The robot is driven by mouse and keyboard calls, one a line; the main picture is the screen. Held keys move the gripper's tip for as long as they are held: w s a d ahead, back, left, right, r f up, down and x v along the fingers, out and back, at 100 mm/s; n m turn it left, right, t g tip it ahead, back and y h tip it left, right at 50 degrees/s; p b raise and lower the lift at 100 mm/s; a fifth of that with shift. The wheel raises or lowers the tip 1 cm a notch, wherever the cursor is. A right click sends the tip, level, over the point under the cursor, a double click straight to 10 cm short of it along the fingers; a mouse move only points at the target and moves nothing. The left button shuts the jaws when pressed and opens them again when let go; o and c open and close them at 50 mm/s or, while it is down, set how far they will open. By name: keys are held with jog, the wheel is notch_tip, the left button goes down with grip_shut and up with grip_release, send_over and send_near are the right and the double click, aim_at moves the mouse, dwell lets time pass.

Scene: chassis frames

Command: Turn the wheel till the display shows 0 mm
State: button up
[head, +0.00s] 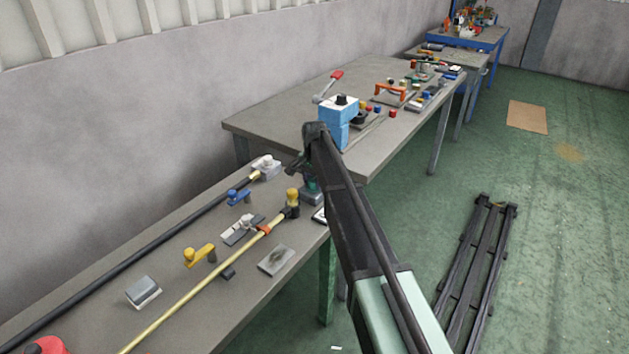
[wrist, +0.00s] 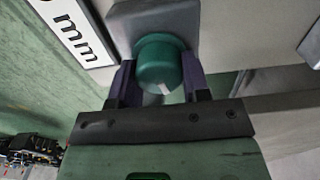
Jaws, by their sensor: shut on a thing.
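The wheel (wrist: 160,62) is a round green knob with a pale mark on its rim, on a grey housing (wrist: 195,22). My gripper (wrist: 160,80) has one dark finger on each side of the wheel and is shut on it. The display (wrist: 72,32) is a white plate with a dark border at the upper left of the wrist view. It reads "mm"; the figure before it is cut off by the frame edge, so I cannot read the value. In the head view my gripper (head: 298,165) is over the near table's right edge, and my arm hides most of the wheel.
The near table (head: 85,270) holds a black rod (head: 130,252), a yellow rod (head: 190,296), a yellow-handled part (head: 199,254) and a blue part (head: 238,196). A second table (head: 275,115) with a blue block (head: 336,112) stands behind.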

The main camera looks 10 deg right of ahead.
aim_at(315, 179)
jog(key=o, duration=0.9)
jog(key=shift+o, duration=0.2)
notch_tip(315, 179, up, 11)
jog(key=p, duration=1.1)
jog(key=shift+f, duration=0.15)
